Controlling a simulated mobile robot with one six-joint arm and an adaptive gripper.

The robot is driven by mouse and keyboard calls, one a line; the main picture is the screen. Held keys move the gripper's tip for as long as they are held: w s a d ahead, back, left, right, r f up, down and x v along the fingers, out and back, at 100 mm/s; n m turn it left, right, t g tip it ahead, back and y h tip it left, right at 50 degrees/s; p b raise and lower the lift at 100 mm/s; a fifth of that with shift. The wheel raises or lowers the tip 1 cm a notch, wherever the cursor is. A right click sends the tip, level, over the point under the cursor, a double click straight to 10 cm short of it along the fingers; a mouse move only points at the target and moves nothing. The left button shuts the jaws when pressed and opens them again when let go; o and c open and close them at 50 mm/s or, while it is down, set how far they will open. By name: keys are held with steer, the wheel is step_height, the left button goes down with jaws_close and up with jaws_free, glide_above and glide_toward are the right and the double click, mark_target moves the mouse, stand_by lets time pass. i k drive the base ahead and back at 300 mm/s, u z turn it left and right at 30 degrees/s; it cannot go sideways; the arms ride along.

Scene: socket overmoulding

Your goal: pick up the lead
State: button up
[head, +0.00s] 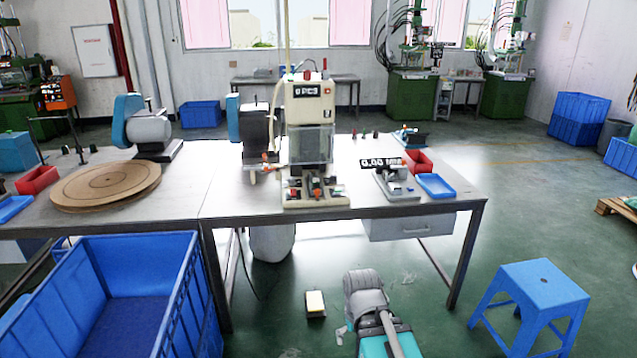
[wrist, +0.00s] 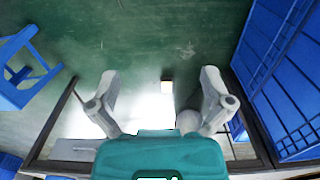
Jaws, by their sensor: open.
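I cannot pick out the lead with certainty in either view. A thin dark cable (head: 243,265) hangs below the workbench in the head view, but I cannot tell whether it is the lead. My gripper (wrist: 160,82) is open in the wrist view, its two grey fingers wide apart with nothing between them but floor beyond. In the head view my arm is low in front of the bench, and the fingers cannot be made out there.
The workbench (head: 240,202) carries a cream press (head: 309,110), a small gauge with a display (head: 380,162), a red bin (head: 418,161) and a blue tray (head: 436,186). A blue crate (head: 190,290) stands front left, a blue stool (head: 540,290) front right. A foot pedal (head: 316,303) lies on the floor.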

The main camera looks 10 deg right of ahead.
mark_target(316, 183)
steer(key=i, duration=1.45)
steer(key=u, duration=0.55)
